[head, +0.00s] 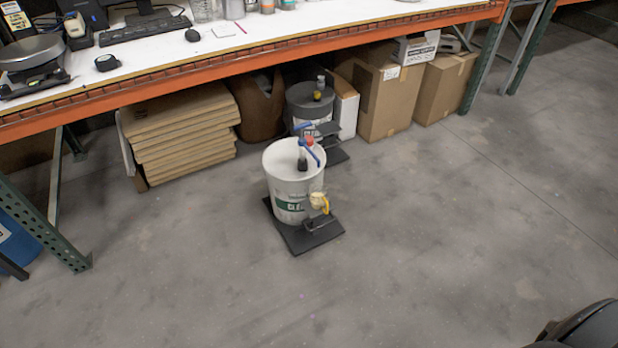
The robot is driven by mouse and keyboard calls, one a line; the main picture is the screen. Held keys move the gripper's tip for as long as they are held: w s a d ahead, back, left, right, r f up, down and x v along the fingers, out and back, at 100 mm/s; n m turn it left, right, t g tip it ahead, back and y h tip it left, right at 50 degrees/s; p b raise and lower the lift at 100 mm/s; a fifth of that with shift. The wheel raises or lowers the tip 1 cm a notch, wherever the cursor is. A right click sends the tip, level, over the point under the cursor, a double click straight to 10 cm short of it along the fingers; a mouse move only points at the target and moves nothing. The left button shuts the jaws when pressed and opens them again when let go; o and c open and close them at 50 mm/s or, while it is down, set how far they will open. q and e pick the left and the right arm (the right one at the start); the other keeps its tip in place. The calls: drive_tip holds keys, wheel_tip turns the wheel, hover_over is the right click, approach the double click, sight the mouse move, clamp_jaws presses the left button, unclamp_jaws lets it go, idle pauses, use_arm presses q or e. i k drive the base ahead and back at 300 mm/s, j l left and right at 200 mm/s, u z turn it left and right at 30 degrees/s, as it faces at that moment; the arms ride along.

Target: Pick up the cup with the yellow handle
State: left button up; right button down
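A small pale cup (317,200) with a yellow handle (326,207) is at the front right of a white bucket (285,195). It appears to rest on a small dark bracket above the black base plate (312,236); the exact contact is too small to tell. The handle faces right. The bucket stands upright on the base plate on the floor, with a blue and red pump or valve (307,144) on its top. Neither of my grippers is in view.
A workbench (255,35) with an orange edge runs across the back. Beneath it are a grey bucket (308,107) on a dark base, stacked flat cardboard (185,140) and cardboard boxes (390,105). A green rack leg (45,225) stands left. The front floor (240,300) is largely clear.

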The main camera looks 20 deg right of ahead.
sight(318, 191)
drive_tip(key=z, duration=0.6)
drive_tip(key=i+j+z, duration=0.2)
drive_tip(key=z, duration=0.25)
drive_tip(key=i+j+z, duration=0.15)
drive_tip(key=j+z, duration=0.75)
drive_tip(key=i+j+z, duration=0.1)
drive_tip(key=j+z, duration=0.35)
